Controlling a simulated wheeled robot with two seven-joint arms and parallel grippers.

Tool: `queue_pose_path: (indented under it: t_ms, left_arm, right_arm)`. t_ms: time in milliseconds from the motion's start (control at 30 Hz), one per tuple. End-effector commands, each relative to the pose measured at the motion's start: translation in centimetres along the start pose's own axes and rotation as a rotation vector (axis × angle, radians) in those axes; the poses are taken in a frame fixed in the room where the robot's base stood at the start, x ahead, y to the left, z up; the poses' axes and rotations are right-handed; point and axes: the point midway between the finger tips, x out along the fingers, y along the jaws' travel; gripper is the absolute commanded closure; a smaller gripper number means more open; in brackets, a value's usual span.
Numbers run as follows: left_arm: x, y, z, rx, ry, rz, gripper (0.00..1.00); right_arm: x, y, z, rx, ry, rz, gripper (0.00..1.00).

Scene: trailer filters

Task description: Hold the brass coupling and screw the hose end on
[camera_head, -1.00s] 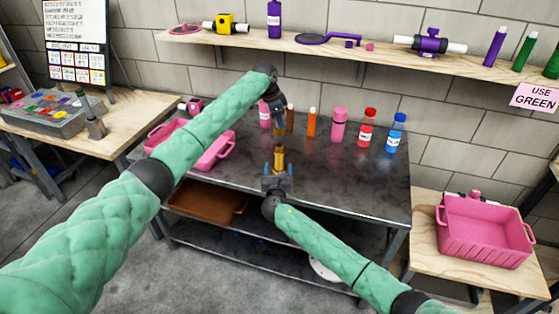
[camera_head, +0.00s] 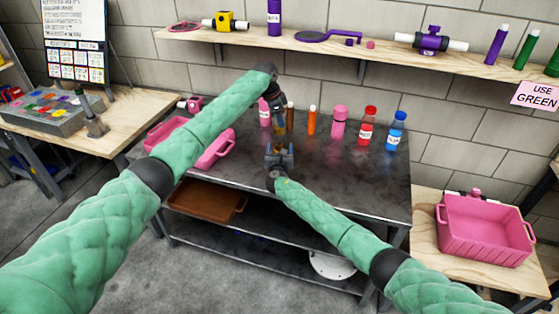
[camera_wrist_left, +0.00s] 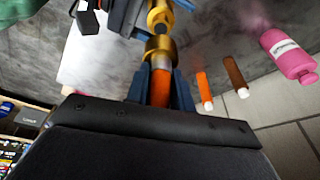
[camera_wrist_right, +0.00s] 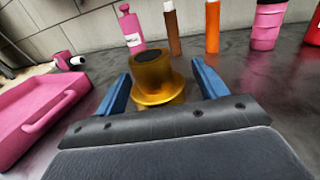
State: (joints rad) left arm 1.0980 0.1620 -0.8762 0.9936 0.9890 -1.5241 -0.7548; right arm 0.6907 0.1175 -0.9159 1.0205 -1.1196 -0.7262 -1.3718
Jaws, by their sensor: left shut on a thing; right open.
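My left gripper (camera_head: 279,122) is above my right one in the head view. In the left wrist view it is shut on the orange hose end (camera_wrist_left: 160,88), which has a brass collar (camera_wrist_left: 158,48). A further brass piece lies just beyond the collar; I cannot tell whether they touch. My right gripper (camera_wrist_right: 160,85) is open, its blue fingers apart on either side of the brass coupling (camera_wrist_right: 153,75). The coupling has a dark round opening and a wide flange. In the head view the right gripper (camera_head: 279,151) partly hides the brass.
Bottles and tubes stand along the back of the dark table, including a pink one (camera_head: 339,121), a red one (camera_head: 367,126) and a blue one (camera_head: 396,131). A pink tray (camera_head: 217,150) is at the left. The table's right part is clear. A pink crate (camera_head: 484,238) stands at right.

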Motion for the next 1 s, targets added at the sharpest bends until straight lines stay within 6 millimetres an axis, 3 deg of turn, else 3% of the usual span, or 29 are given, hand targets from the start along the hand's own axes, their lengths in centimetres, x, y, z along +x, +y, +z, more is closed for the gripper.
queue_pose_path:
  t_ms: [400,733,1000]
  left_arm:
    - [0.0,0.0,0.0,0.000,0.000,0.000,1.00]
    - [0.0,0.0,0.0,0.000,0.000,0.000,1.00]
    - [1.5,0.1,0.4,-0.001,-0.001,0.002,1.00]
  right_arm:
    - [0.5,0.0,0.0,-0.001,0.000,0.001,0.29]
    - [0.5,0.0,0.0,-0.001,0.000,0.001,0.94]
    - [0.5,0.0,0.0,-0.001,0.000,0.000,0.96]
